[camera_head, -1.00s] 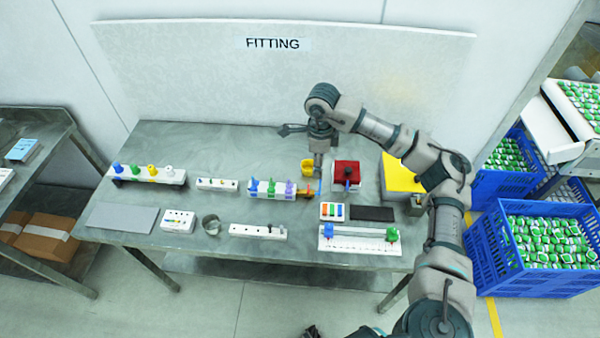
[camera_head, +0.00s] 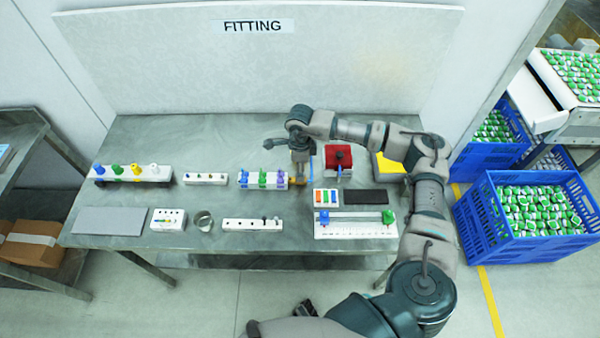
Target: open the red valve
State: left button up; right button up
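A red block (camera_head: 338,155) with a dark knob stands on the workbench, right of centre; it is the only large red thing on the bench, but I cannot tell for sure that it is the valve. A thin blue upright part shows at its front edge. My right gripper (camera_head: 300,178) points down just left of the red block, apart from it, over the right end of a white rack with coloured pegs. A small orange-yellow part shows at its tip. Its fingers are too small to tell open from shut. My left gripper is not in view.
The grey workbench (camera_head: 240,140) also holds a white peg rack (camera_head: 130,175), a metal cup (camera_head: 203,221), a black pad (camera_head: 366,197), a slide rail (camera_head: 357,221) and a yellow block (camera_head: 390,165) partly behind my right arm. Blue crates (camera_head: 525,215) stand on the right.

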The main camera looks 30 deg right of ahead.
notch_tip(320, 180, down, 2)
jog(key=shift+s+f, duration=0.1)
jog(key=shift+f, duration=0.7)
jog(key=c, duration=1.1)
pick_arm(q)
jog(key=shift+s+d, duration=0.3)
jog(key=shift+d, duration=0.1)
pick_arm(e)
jog(key=shift+r, duration=0.1)
jog(key=shift+c, duration=0.2)
